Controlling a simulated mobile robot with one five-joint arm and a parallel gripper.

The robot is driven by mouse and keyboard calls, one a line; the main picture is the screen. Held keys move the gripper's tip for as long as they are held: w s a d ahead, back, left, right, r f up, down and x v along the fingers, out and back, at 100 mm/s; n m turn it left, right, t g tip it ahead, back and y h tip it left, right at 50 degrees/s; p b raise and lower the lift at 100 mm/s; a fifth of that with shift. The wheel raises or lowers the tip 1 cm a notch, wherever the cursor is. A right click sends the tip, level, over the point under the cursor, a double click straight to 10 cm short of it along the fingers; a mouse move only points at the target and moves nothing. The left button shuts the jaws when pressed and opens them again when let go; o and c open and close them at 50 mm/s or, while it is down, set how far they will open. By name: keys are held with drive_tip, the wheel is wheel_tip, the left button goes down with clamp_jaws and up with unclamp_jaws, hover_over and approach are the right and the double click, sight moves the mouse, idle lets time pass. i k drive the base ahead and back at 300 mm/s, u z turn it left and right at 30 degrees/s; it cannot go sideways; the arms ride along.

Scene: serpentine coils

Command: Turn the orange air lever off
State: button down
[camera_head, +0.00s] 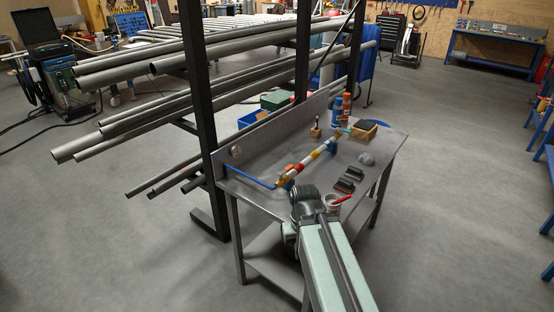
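A pale pipe (321,154) with yellow bands lies diagonally across the grey metal bench (261,201). A small orange-red piece (298,168), which looks like the air lever, sits by its near half, beside a small blue piece (289,168). The lever's exact angle is too small to tell. A blue hose (249,178) runs from the pipe's near end to the bench's left edge. My mint-green arm reaches up from the bottom, and its dark end with my gripper (304,192) is just in front of the pipe's near end. The fingers cannot be made out.
A white cup (333,203) with a red-handled item stands right of my gripper. Dark blocks (349,180), a grey dome (366,159), bottles (337,112) and a wooden box (363,131) are farther back. A black rack post (203,120) with long pipes stands left.

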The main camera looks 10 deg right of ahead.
sight(290, 166)
drive_tip(key=i, duration=0.65)
drive_tip(key=u, duration=1.45)
drive_tip(key=i, duration=0.45)
drive_tip(key=u, duration=0.45)
